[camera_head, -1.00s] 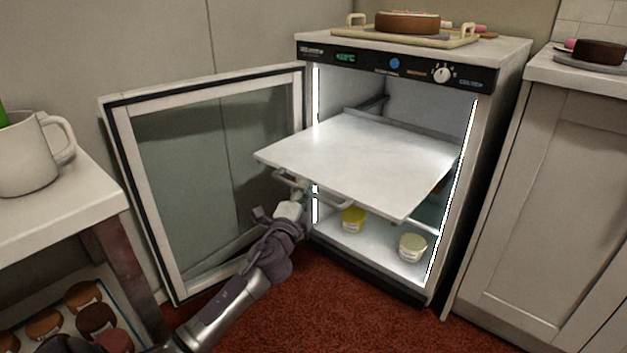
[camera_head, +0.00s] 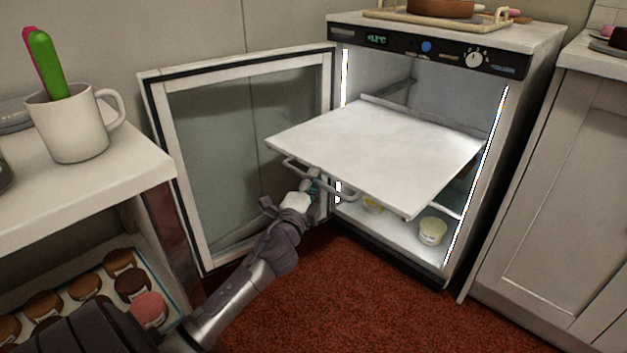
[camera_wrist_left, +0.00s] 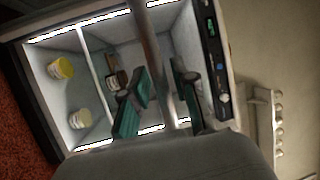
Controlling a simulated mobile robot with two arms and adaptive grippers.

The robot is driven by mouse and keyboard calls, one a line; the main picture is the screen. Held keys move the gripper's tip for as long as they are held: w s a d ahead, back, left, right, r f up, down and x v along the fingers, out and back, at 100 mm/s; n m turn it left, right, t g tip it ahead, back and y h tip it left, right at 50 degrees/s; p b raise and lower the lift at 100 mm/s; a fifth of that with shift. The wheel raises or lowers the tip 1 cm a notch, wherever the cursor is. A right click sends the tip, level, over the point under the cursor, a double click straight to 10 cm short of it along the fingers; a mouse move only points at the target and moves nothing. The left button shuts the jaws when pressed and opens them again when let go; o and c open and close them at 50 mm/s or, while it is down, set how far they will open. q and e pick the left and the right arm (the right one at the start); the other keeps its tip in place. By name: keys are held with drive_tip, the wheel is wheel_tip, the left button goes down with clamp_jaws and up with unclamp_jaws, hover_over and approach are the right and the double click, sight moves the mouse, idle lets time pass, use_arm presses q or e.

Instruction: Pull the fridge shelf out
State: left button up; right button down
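The white fridge shelf (camera_head: 375,150) sticks well out of the open fridge (camera_head: 440,25). It is level, and its top is bare. A pale bar handle (camera_head: 338,189) runs below its front edge. My left gripper (camera_head: 315,187) is at this handle, below the shelf's front edge. The exact contact is partly hidden. My right gripper is in neither view.
The glass fridge door (camera_head: 225,150) stands open to the left, close to my left arm. Yellow-lidded and pale tubs (camera_head: 432,232) stand on the fridge floor. A side table with a mug (camera_head: 75,125) is at left, a cabinet (camera_head: 560,190) at right. Red floor is free in front.

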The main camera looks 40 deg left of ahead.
use_arm(q)
drive_tip(key=shift+o, duration=0.2)
drive_tip(key=v, duration=1.2)
